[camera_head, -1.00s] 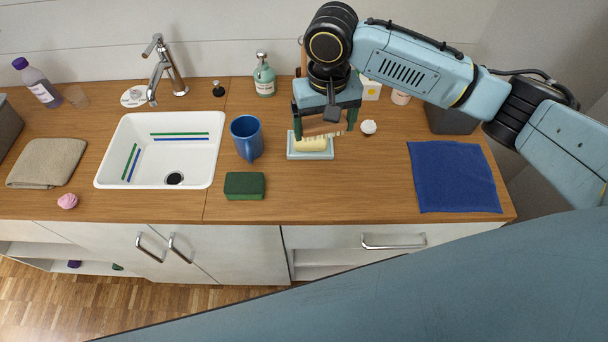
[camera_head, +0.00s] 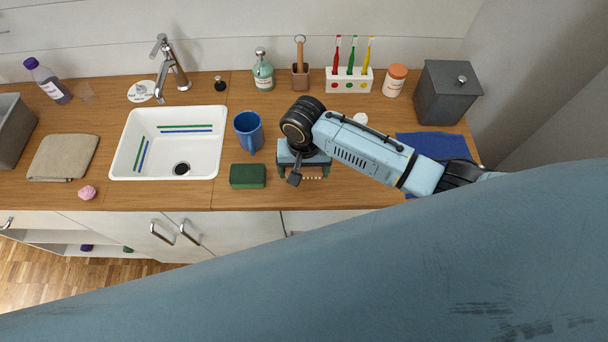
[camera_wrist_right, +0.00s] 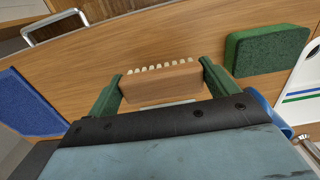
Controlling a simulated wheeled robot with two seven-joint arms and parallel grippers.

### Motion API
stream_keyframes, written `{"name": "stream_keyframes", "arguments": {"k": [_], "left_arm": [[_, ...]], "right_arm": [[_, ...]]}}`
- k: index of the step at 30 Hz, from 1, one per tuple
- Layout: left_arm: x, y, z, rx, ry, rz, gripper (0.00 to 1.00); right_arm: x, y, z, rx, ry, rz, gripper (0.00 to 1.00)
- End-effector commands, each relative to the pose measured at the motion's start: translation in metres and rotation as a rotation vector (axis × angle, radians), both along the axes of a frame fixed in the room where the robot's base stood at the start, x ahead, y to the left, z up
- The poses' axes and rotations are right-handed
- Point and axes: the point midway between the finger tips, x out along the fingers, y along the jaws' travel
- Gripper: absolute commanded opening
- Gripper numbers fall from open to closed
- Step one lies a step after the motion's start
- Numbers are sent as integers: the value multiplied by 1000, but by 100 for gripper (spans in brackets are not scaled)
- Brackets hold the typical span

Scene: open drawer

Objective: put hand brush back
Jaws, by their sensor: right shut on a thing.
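The hand brush is a wooden block with a row of pale bristles; it shows in the head view (camera_head: 313,172) and larger in the wrist view (camera_wrist_right: 160,83). My right gripper (camera_head: 304,174) is shut on it, one green finger at each end, as the wrist view (camera_wrist_right: 161,72) also shows. The brush is held over the front part of the counter, right of the green sponge (camera_head: 248,176), apart from it. My right wrist and forearm hide the soap dish area in the head view. My left gripper is not in view.
The blue mug (camera_head: 248,133) and white sink (camera_head: 195,112) lie left. A blue cloth (camera_head: 433,145) is partly covered by my arm. A metal handle (camera_wrist_right: 55,25) shows below the counter edge.

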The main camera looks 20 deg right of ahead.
Motion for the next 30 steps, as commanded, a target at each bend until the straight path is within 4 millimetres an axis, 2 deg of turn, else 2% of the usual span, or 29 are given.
{"name": "stream_keyframes", "arguments": {"k": [3,7,20,21,23,24,30], "left_arm": [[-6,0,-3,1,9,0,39],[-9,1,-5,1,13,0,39],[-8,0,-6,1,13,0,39],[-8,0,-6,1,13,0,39],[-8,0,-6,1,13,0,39],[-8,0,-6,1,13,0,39],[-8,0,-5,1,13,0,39]], "right_arm": [[0,0,-18,-2,2,0,65],[0,-1,-33,-2,1,1,65],[0,0,-39,0,-1,0,65],[0,0,-38,0,-1,0,90],[0,0,-38,0,-1,1,98],[0,0,-38,0,-1,1,100],[0,0,-37,0,-1,1,100]]}}
